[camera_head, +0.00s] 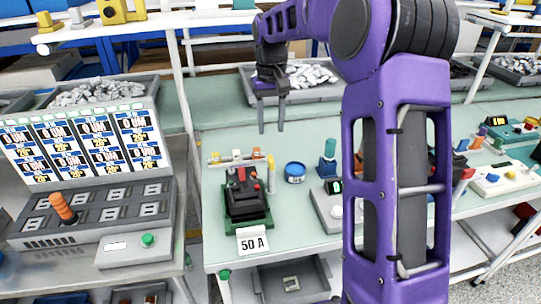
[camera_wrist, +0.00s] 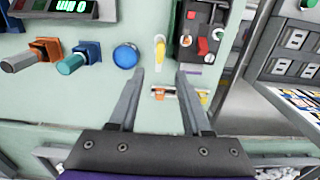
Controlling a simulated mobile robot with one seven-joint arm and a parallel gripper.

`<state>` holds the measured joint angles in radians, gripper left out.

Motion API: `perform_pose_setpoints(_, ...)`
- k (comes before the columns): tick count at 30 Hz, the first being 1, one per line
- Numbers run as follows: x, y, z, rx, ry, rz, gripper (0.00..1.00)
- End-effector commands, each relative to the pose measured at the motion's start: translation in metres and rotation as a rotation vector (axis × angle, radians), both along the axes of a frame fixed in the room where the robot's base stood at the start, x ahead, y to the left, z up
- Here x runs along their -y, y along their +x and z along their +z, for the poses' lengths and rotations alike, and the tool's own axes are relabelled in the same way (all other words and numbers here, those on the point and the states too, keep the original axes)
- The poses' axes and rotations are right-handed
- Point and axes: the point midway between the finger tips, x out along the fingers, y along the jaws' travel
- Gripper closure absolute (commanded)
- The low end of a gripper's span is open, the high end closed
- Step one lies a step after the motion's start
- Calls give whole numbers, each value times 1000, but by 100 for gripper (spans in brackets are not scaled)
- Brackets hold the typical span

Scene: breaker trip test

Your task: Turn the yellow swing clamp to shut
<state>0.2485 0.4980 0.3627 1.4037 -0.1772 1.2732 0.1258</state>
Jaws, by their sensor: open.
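The yellow swing clamp (camera_head: 271,174) looks like a short upright yellow lever beside the right side of the dark breaker fixture (camera_head: 246,212). In the wrist view the yellow clamp (camera_wrist: 160,50) shows just past the fingertips, in line with the gap between them. The breaker fixture (camera_wrist: 200,35), with red and grey parts, is right of it there. My gripper (camera_head: 271,128) is open and empty, pointing down above the bench behind the fixture. In the wrist view my gripper (camera_wrist: 160,72) has its fingers apart. I cannot tell the clamp's exact angle.
A pale bar with orange and yellow parts (camera_wrist: 180,95) lies near the fingers. A blue round container (camera_head: 295,172) and a teal-handled part (camera_head: 327,160) stand to the right. A "50 A" card (camera_head: 252,240) is in front. A grey panel (camera_head: 85,210) with displays is left.

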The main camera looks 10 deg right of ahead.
Motion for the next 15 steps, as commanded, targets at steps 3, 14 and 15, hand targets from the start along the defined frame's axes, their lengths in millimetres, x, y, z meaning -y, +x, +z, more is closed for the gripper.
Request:
perform_pose_setpoints(3,0,-1,-28,-4,0,0,51)
perform_pose_setpoints(14,0,0,-92,-1,0,0,51)
perform_pose_setpoints(15,0,0,-96,-1,-1,1,51)
